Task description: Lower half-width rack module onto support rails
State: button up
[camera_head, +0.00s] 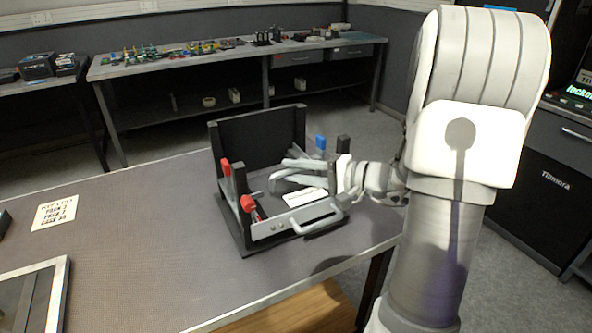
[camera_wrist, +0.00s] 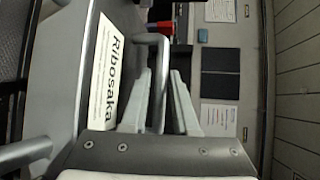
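The rack module (camera_head: 290,219) is a grey, flat box with bar handles and a white label. It sits between the posts of a black rack frame (camera_head: 226,146), low at the front. Whether it rests on the rails is hidden. My gripper (camera_head: 305,171) reaches in from the right above the module. In the wrist view my gripper's fingers (camera_wrist: 160,88) lie close on both sides of a grey handle (camera_wrist: 160,55) and look shut on it. The "Ribosaka" label (camera_wrist: 103,85) shows beside that handle. The front handle (camera_head: 315,218) is free.
Red-topped pieces (camera_head: 249,203) stand at the frame's left posts; blue (camera_head: 320,142) and black ones stand at the right. A kit list card (camera_head: 55,212) and a tray (camera_head: 60,290) lie on the table (camera_head: 130,235) at left. The table between is clear.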

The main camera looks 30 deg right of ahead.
jog(key=o, duration=0.3)
